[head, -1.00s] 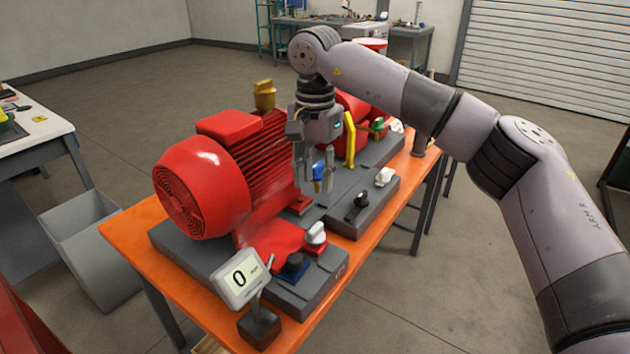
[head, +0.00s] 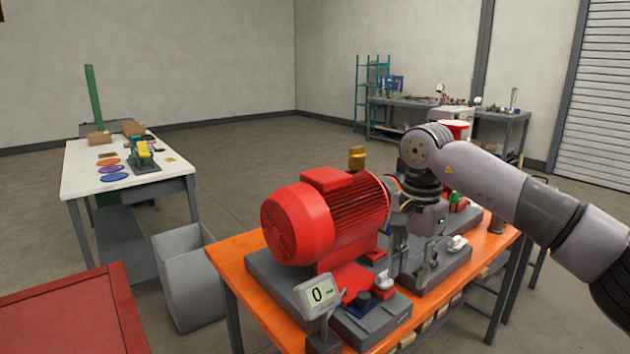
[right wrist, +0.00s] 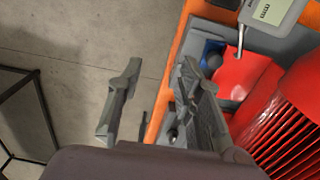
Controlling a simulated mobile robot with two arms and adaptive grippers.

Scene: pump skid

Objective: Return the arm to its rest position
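My right gripper (head: 411,276) hangs fingers-down from the bent right arm (head: 500,185), over the front right part of the pump skid (head: 446,265). Its two fingers are apart. In the right wrist view the gripper (right wrist: 160,68) is open with nothing between the fingers; only floor and the orange bench edge show beyond the gap. The red motor (head: 325,215) is just left of the gripper in the head view and at the right in the wrist view. The gripper hides part of the skid and its small fittings. My left gripper is in neither view.
A display reading 0 (head: 318,294) stands at the skid's near end, with a blue-based knob (head: 363,302) beside it. The orange bench (head: 235,258) carries the skid. A grey bin (head: 184,280), white table (head: 85,180) and red surface (head: 75,315) are left. Floor behind is clear.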

